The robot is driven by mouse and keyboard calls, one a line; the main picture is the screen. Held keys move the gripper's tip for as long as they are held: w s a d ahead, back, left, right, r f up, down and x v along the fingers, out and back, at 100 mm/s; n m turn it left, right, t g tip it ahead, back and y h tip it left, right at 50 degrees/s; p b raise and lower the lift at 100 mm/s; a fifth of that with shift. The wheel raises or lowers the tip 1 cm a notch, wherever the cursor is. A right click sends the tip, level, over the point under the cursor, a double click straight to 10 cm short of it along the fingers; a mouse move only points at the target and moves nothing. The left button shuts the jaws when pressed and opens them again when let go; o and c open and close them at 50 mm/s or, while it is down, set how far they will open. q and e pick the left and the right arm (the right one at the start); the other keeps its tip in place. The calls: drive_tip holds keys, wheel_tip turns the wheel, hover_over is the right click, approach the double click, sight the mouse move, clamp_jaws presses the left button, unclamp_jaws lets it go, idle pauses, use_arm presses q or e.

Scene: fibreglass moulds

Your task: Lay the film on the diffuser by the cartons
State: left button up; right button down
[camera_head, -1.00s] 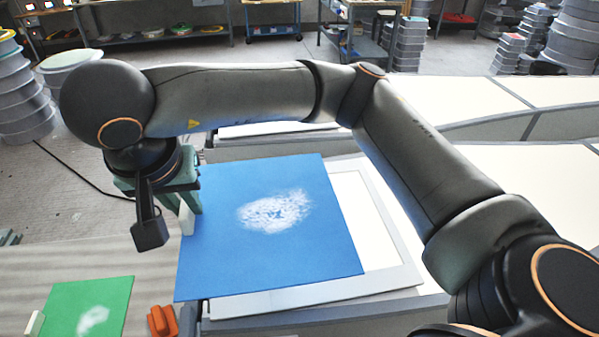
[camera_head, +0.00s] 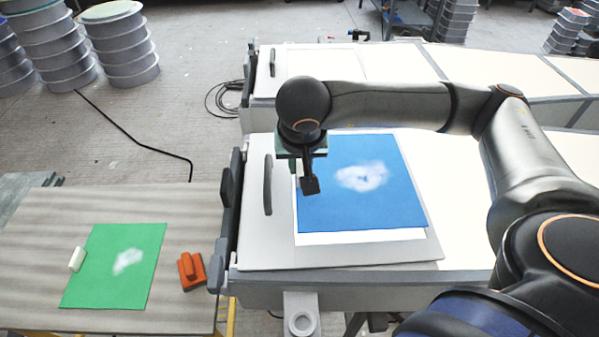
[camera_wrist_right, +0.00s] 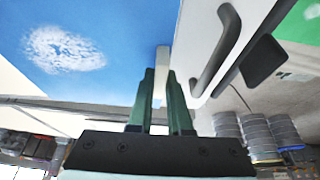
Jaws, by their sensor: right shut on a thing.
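A blue film (camera_head: 350,205) with a white cloudy patch is held over a white panel (camera_head: 360,237) on the light bench top. I cannot tell whether it touches the panel. A white strip of the panel shows along the film's front edge. My right gripper (camera_head: 302,160) is at the film's left edge, shut on its pale grip tab, which shows between the green fingers (camera_wrist_right: 163,100) in the right wrist view. The blue film (camera_wrist_right: 90,50) fills the upper left there. A green film (camera_head: 120,265) with a pale tab (camera_head: 77,259) lies on the wooden table. No cartons are identifiable. My left gripper is out of view.
An orange block-like tool (camera_head: 191,270) lies beside the green film on the wooden table (camera_head: 40,235). A dark handle (camera_head: 267,185) stands on the bench lid left of the blue film. Stacked grey drums (camera_head: 122,45) stand on the floor behind.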

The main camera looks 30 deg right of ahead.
drive_tip(key=shift+f, duration=1.35)
drive_tip(key=shift+f, duration=0.1)
drive_tip(key=c, duration=0.8)
unclamp_jaws()
drive_tip(key=shift+c, duration=0.2)
drive_tip(key=v, duration=1.2)
drive_tip(key=shift+b, duration=0.3)
drive_tip(key=shift+w, duration=0.1)
